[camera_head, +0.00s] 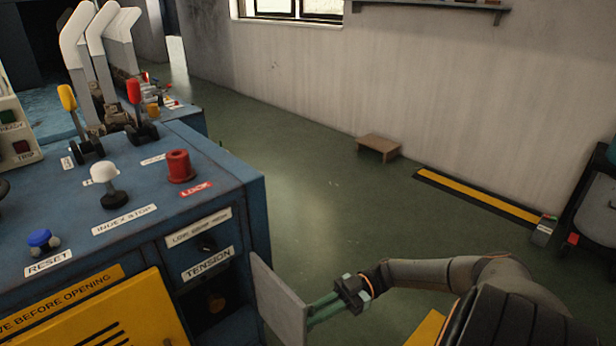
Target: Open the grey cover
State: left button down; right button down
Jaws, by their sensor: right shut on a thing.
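The grey cover (278,302) is a flat plate at the right front corner of the blue machine (232,165). It stands swung out at an angle from the machine's front. My right gripper (314,310), with green fingers, is shut on the outer right edge of the grey cover. Its arm comes in from the lower right. The cover's lower end runs close to the bottom of the picture. My left gripper is not in view.
The machine's top carries a red LOCK knob (179,166), a white knob (104,184), a blue RESET knob (42,241) and levers. A yellow panel (125,312) is on its front. Green floor (350,215) is open to the right; a small brown step (379,146) stands by the wall.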

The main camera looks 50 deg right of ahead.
jog(key=shift+w+d, duration=0.1)
jog(key=shift+d, duration=0.1)
dwell(0.3)
jog(key=c, duration=1.2)
grip_release()
jog(key=shift+o, duration=0.2)
jog(key=b+v, duration=0.3)
jog(key=v, duration=0.9)
jog(key=shift+d, duration=0.2)
